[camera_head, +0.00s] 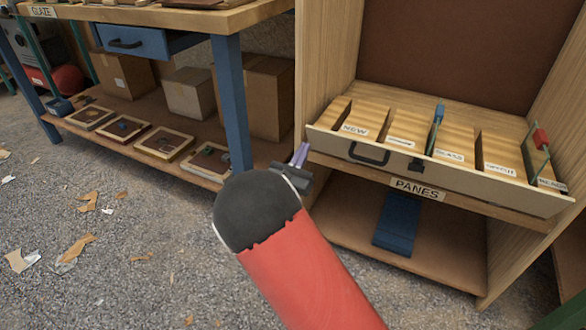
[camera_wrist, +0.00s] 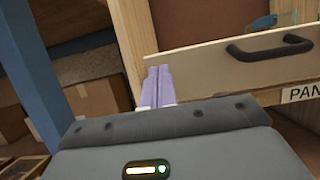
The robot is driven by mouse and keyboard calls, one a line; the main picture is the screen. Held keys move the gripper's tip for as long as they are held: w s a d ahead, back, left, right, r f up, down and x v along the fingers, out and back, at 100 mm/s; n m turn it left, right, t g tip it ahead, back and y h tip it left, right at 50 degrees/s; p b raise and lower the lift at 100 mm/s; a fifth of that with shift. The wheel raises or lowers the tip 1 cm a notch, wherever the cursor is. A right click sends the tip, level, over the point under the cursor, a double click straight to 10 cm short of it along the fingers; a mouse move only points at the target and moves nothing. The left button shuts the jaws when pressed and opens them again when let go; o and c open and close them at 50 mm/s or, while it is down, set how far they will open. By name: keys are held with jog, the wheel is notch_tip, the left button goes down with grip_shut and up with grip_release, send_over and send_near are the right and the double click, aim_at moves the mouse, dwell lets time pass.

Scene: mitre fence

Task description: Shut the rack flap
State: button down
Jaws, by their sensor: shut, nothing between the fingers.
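The rack flap (camera_head: 470,183) is a long pale panel across the front of the rack labelled PANES, and it also shows in the wrist view (camera_wrist: 210,60). It carries a black bar handle (camera_head: 368,154), seen also in the wrist view (camera_wrist: 268,50), and a small dark catch near its middle. Its top edge stands forward of the labelled compartments, which show open from above. My gripper (camera_head: 301,153) is just left of the flap's left end. Its purple fingers are shut and empty in the wrist view (camera_wrist: 159,85), overlapping the panel's left edge; I cannot tell whether they touch it.
A blue-legged bench (camera_head: 232,105) stands at the left, with cardboard boxes (camera_head: 188,92) and framed pieces on its lower shelf. The rack's wooden side wall (camera_head: 318,60) rises behind my gripper. A blue item (camera_head: 397,225) lies under the rack. Scraps litter the gravel floor.

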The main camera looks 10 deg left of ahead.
aim_at(313, 128)
jog(key=x, duration=0.5)
jog(key=p, duration=0.2)
jog(key=w+r+g+p, duration=0.1)
jog(key=shift+w+d+r+g+p, duration=0.1)
jog(key=shift+d+r+g+p, duration=0.05)
jog(key=shift+r+g+p, duration=0.2)
jog(key=shift+w+d+r+g+y+p, duration=0.15)
jog(key=shift+w+g+y+p, duration=0.15)
jog(key=shift+p, duration=0.3)
jog(key=shift+w+d+g, duration=0.15)
jog(key=shift+w+g, duration=0.3)
jog(key=shift+w, duration=0.45)
